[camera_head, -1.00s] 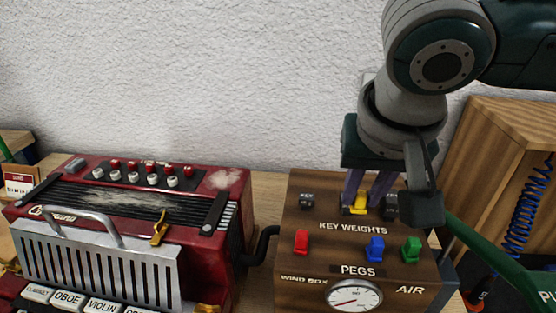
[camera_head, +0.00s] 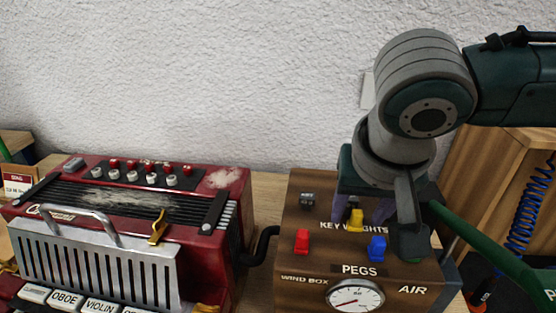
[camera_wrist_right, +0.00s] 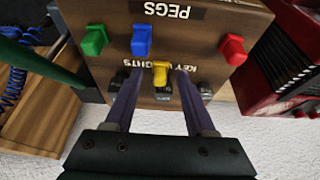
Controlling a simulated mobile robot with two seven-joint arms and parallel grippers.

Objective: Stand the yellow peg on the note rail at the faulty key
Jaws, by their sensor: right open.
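The yellow peg (camera_head: 355,220) is on the wooden wind box (camera_head: 315,265), over the middle of the KEY WEIGHTS label. It also shows in the right wrist view (camera_wrist_right: 160,73). My right gripper (camera_head: 361,206) points down just behind the peg, with its purple fingers apart. In the right wrist view the peg lies between the fingertips (camera_wrist_right: 160,80), with a gap on each side. I cannot make out the note rail or a faulty key. A dark red accordion-like instrument (camera_head: 228,195) stands on the left. My left gripper is not in view.
A red peg (camera_head: 302,241) and a blue peg (camera_head: 377,247) stand nearby. The green peg (camera_wrist_right: 95,40) and several black weights (camera_wrist_right: 163,94) show in the wrist view. A black crank (camera_head: 262,243) lies between box and instrument. A wooden cabinet (camera_head: 490,165) stands right.

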